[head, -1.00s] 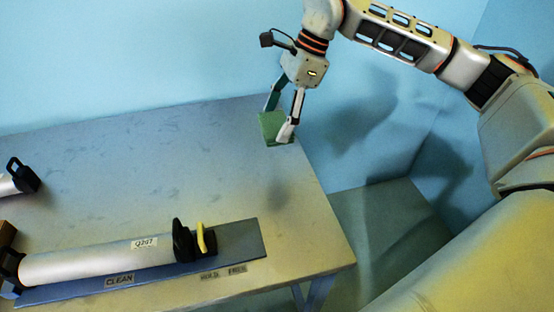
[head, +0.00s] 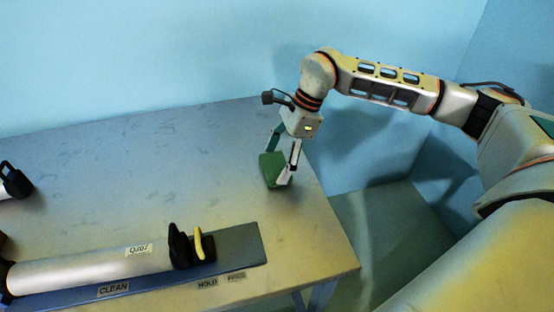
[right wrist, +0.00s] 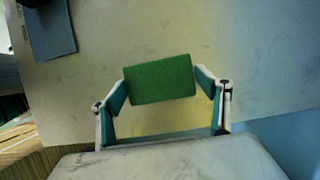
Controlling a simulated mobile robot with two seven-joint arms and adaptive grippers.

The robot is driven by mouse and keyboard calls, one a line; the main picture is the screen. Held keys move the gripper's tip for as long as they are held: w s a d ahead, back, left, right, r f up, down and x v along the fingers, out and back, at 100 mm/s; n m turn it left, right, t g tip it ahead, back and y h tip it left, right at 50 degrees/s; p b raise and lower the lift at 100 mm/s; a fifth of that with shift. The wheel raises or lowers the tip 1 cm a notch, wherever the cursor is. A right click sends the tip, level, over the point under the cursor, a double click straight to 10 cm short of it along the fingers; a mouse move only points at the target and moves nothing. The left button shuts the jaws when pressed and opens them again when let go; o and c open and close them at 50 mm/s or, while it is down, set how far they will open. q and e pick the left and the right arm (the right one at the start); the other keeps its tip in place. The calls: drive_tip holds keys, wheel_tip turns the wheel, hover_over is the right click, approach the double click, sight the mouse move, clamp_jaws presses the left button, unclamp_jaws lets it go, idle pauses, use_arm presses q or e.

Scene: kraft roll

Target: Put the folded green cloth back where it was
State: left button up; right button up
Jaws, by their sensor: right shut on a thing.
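The folded green cloth (head: 271,168) is a small green block, held at the right part of the table. My right gripper (head: 279,178) is shut on it, one finger on each side. In the right wrist view the cloth (right wrist: 160,79) sits between the two fingertips (right wrist: 161,82). I cannot tell whether its underside touches the table or is just above it. My left gripper is not in view.
A long pale roll (head: 90,269) with a black end clamp and yellow lever (head: 198,243) lies on a blue-grey mat (head: 240,246) along the table's front. Labels read CLEAN and HOLD; another is unclear.

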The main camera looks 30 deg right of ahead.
drive_tip(key=shift+f, duration=0.1)
drive_tip(key=o, duration=1)
drive_tip(key=shift+d+r, duration=0.1)
drive_tip(key=shift+r, duration=0.4)
drive_tip(key=p+v, duration=0.1)
drive_tip(key=v, duration=1)
drive_tip(key=shift+d+r, duration=0.1)
drive_tip(key=shift+r, duration=0.05)
